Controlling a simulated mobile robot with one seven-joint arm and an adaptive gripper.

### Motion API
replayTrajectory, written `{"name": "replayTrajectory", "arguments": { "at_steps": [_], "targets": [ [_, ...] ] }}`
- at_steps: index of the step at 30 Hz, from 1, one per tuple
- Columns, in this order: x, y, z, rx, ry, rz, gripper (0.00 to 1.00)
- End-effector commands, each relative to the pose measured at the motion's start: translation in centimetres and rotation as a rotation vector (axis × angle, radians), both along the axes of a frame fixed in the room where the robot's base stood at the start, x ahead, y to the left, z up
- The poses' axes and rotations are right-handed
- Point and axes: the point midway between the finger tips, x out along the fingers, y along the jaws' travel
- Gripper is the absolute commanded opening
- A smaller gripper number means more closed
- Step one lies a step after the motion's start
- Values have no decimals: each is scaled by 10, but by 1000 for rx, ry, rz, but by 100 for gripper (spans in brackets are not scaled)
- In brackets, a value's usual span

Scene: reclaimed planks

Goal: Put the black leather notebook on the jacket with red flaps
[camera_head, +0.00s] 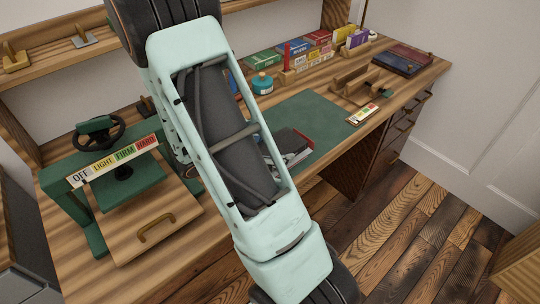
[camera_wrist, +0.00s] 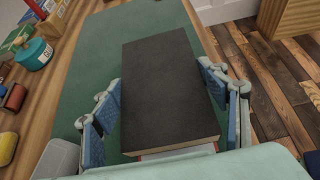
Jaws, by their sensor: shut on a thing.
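The black notebook (camera_wrist: 165,75) fills the middle of the wrist view, its cream page edge toward me. My gripper (camera_wrist: 165,100) has one blue-padded finger on each long side of it, shut on it. A thin red and white strip shows below its near edge; I cannot tell what it belongs to. In the head view the notebook (camera_head: 288,139) shows partly behind my arm, over the green mat. A flat dark blue piece with red parts (camera_head: 405,59), apparently the jacket, lies at the desk's far right end.
The green desk mat (camera_head: 315,112) is largely clear. A green press (camera_head: 120,165) with a wheel stands at the left. A labelled strip (camera_head: 362,114) lies near the front edge.

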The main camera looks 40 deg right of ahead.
Motion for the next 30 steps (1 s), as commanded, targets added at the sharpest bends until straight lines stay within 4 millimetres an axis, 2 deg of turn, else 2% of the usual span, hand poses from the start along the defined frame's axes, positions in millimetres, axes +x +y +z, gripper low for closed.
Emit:
{"name": "replayTrajectory", "arguments": {
  "at_steps": [1,6,19,20,21,24,30],
  "targets": [
    [-1,-1,-12,0,1,0,37],
    [-3,-5,-30,-1,1,2,37],
    [-4,-5,-34,-1,0,4,37],
    [-4,-5,-34,0,0,4,69],
    [-4,-5,-33,0,0,4,73],
    [-4,-5,-33,0,0,4,84],
    [-4,-5,-33,0,0,4,85]
  ]
}}
